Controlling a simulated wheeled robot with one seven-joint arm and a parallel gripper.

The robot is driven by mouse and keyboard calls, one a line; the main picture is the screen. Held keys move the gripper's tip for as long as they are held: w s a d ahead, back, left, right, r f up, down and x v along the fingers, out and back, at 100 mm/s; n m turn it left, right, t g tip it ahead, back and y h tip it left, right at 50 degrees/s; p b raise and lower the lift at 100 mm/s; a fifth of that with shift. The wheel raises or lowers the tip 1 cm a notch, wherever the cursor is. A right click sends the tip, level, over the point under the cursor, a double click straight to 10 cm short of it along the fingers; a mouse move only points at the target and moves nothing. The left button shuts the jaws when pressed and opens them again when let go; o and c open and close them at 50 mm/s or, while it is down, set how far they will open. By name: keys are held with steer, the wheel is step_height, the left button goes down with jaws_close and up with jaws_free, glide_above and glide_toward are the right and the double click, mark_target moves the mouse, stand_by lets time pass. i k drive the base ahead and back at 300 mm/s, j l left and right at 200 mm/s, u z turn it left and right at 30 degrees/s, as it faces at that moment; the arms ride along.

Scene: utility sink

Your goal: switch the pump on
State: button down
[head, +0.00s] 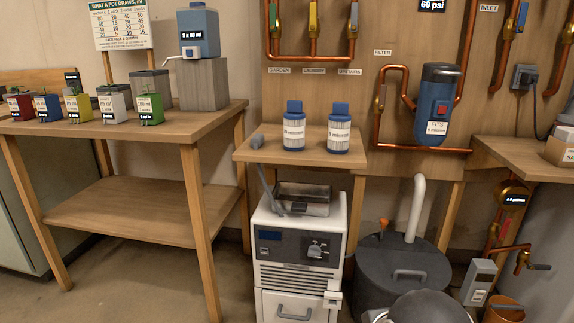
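No part is clearly labelled as a pump. A round dark tank (395,262) with a lid handle and an upright white pipe (416,208) stands on the floor right of centre. To its right, a small light-grey box (479,281) with what looks like a switch or socket on its face is mounted low, near copper pipework. I cannot tell the switch's position.
A white machine (298,250) with a dial stands left of the tank, below a small shelf with two blue-capped bottles (293,130). A blue filter housing (437,100) hangs on the wall. A wooden table (150,125) with small coloured containers is at left. A copper-coloured bucket (503,311) is at lower right.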

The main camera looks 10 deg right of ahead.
mark_target(478, 294)
steer(key=z, duration=1.4)
steer(key=i+l+u, duration=0.3)
steer(key=i+l, duration=0.45)
